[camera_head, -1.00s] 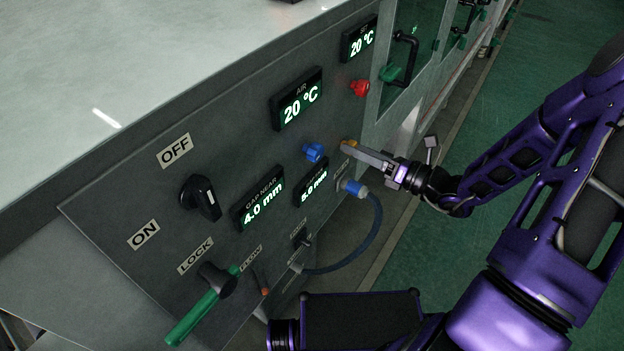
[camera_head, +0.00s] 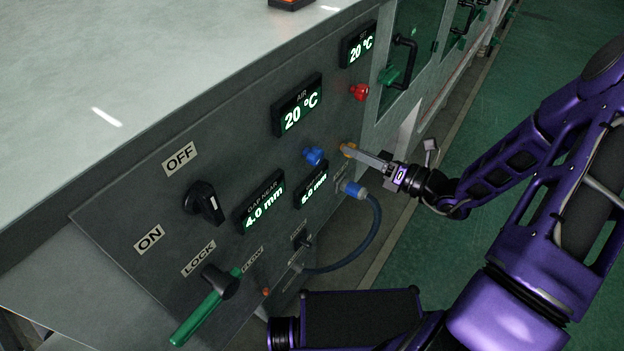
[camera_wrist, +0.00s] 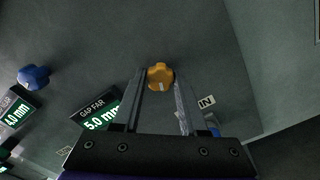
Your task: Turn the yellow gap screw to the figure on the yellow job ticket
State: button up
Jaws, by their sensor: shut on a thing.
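The yellow gap screw (camera_wrist: 160,74) sits on the grey panel, between the fingertips of my gripper (camera_wrist: 160,84) in the wrist view. My gripper is shut on it. In the head view the screw (camera_head: 346,148) is a small yellow knob at the panel's right side, mostly covered by my gripper (camera_head: 353,151). The GAP FAR display (camera_wrist: 98,115) below and left of it reads 5.0 mm. The GAP NEAR display (camera_head: 262,204) reads 4.0 mm. I cannot make out a yellow job ticket in these views.
A blue screw (camera_head: 315,156) sits left of the yellow one, and a red knob (camera_head: 359,92) above it. A blue plug (camera_head: 354,189) with a hanging hose is just below my gripper. A black rotary switch (camera_head: 204,202) and green lever (camera_head: 205,308) are farther left.

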jog(key=shift+m+p, duration=2.1)
jog(key=shift+p, duration=0.3)
jog(key=o, duration=0.9)
jog(key=shift+p+v, duration=0.55)
jog(key=shift+v, duration=2.5)
